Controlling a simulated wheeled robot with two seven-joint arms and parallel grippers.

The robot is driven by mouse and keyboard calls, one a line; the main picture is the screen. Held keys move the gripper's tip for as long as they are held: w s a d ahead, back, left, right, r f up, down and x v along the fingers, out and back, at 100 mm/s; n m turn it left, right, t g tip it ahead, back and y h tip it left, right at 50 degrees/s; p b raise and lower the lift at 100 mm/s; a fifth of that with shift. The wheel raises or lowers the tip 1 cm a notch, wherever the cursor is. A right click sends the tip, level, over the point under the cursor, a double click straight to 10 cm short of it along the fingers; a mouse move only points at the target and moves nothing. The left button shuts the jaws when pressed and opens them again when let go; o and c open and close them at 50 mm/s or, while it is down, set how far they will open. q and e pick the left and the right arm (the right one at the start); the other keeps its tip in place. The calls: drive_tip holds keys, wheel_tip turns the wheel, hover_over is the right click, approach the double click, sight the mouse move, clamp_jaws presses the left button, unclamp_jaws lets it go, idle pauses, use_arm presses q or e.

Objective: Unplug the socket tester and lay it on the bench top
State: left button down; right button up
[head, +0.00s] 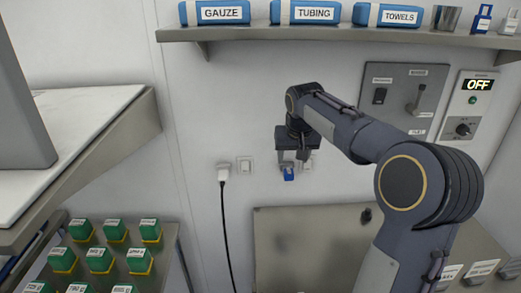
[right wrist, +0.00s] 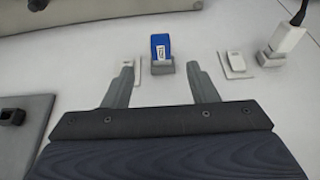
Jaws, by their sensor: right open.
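The socket tester (head: 289,174) is a small blue block with a white label. In the right wrist view the tester (right wrist: 160,46) sits in a grey wall socket (right wrist: 161,68). My right gripper (head: 293,159) is at the wall just above the tester in the head view. In the right wrist view its open fingers (right wrist: 161,76) stand on either side of the tester, with gaps to both sides and nothing held. A brushed metal surface (head: 310,250), perhaps the bench top, lies below. My left gripper is not in view.
A white plug (head: 223,173) with a black cord and a switch (head: 245,165) are left of the tester. A shelf (head: 330,33) with labelled packs runs above. Control panels (head: 403,100) are at right. Green boxes (head: 98,260) stand on a cart at lower left.

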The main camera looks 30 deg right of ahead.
sight(289, 171)
drive_tip(key=x, duration=0.8)
drive_tip(key=shift+w+r, duration=0.1)
drive_tip(key=shift+w, duration=0.1)
drive_tip(key=shift+c, duration=0.3)
clamp_jaws()
drive_tip(key=shift+r+p, duration=0.1)
drive_tip(key=shift+p, duration=0.2)
drive_tip(key=shift+r+p, duration=0.15)
drive_tip(key=shift+p, duration=0.85)
